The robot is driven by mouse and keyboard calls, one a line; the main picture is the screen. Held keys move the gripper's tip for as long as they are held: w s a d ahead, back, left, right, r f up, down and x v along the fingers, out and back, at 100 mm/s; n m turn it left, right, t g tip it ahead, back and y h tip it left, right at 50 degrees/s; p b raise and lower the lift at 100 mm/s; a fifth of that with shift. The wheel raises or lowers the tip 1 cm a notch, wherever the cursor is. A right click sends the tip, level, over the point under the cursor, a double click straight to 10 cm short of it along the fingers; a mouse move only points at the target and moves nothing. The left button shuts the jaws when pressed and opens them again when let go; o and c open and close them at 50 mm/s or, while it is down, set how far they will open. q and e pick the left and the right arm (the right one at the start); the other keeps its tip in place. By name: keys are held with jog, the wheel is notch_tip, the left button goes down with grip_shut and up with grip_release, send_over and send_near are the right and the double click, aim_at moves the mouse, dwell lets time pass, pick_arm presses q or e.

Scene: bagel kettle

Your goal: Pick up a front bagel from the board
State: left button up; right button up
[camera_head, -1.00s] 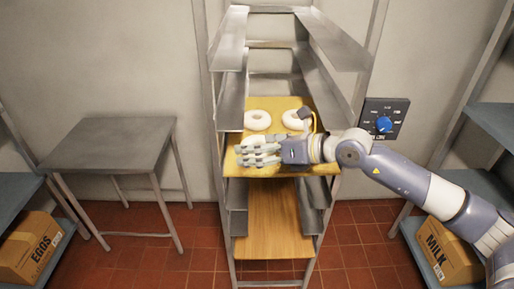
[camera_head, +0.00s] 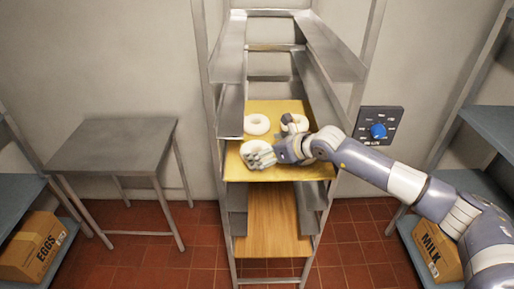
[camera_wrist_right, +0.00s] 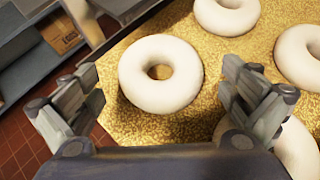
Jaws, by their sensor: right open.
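The yellow board (camera_head: 237,174) lies on the rack and holds several pale ring-shaped bagels. The front left bagel (camera_wrist_right: 160,72) lies flat on the board, ahead of my right gripper and between the lines of its two fingers. In the head view this bagel is partly hidden by the fingers. My right gripper (camera_head: 262,157) is open and empty over the front of the board; its spread fingers also show in the wrist view (camera_wrist_right: 160,100). A back left bagel (camera_head: 256,124) and a back right bagel (camera_head: 296,122) lie behind it. Another bagel (camera_wrist_right: 297,150) is partly hidden by the right finger in the wrist view.
The metal rack (camera_head: 230,95) has side rails and posts around the board. A lower wooden board (camera_head: 272,225) sits beneath. A bare metal table (camera_head: 110,145) stands at left, and a control panel with a blue knob (camera_head: 378,131) is on the wall.

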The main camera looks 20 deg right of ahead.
jog(key=shift+x, duration=1.25)
jog(key=shift+r, duration=0.1)
jog(key=c, duration=1)
jog(key=shift+r, duration=0.1)
